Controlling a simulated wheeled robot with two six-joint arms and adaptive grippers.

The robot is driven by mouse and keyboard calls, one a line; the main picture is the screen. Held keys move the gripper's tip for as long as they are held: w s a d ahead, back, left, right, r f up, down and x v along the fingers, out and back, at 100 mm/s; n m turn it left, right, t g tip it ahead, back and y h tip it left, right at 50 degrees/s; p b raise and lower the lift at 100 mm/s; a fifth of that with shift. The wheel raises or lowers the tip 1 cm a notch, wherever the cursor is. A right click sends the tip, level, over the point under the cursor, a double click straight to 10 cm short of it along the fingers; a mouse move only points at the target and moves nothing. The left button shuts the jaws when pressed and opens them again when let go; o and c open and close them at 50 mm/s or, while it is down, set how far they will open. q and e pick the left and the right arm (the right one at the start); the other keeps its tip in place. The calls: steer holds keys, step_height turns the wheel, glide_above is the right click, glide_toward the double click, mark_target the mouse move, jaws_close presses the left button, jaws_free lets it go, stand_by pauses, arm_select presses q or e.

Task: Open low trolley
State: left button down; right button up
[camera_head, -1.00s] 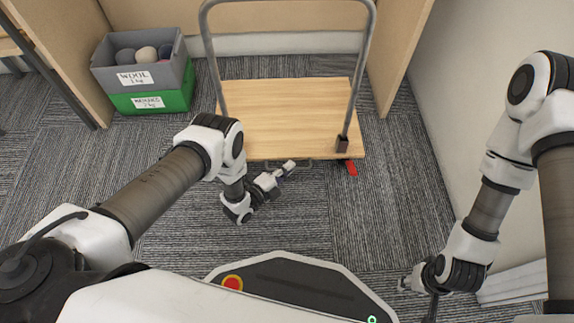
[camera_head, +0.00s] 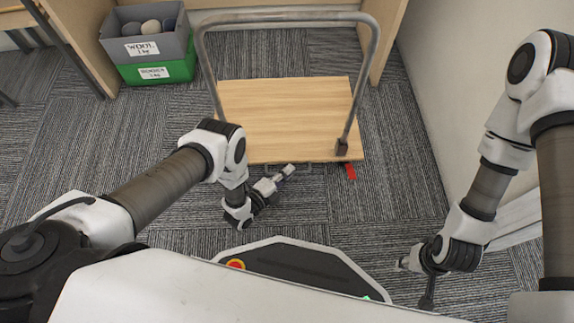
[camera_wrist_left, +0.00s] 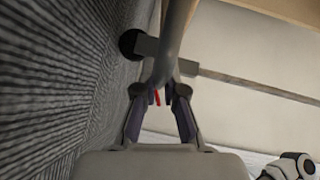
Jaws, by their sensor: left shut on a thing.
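The low trolley (camera_head: 285,115) has a flat wooden deck and a tall grey tubular hoop (camera_head: 284,17). A red pedal (camera_head: 350,172) shows at its near right corner. My left gripper (camera_head: 288,170) is at the near edge of the deck. In the left wrist view my left gripper (camera_wrist_left: 161,100) is shut on a grey bar (camera_wrist_left: 174,45) of the trolley, low by the carpet. The exact contact is partly hidden by the fingers. My right gripper (camera_head: 403,264) is low at the right, away from the trolley; its fingers are too small to read.
A grey crate (camera_head: 180,45) marked wool stands on a green crate (camera_head: 180,70) at the back left. Wooden panels (camera_head: 384,35) flank the bay behind the trolley. A wall (camera_head: 440,110) runs along the right. Carpet is clear left of the trolley.

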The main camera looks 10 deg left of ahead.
arm_select(q)
steer(key=shift+s+d, duration=0.15)
steer(key=shift+s, duration=0.25)
steer(key=c, duration=1.2)
jaws_free()
steer(key=shift+c, duration=0.2)
steer(key=v, duration=1.2)
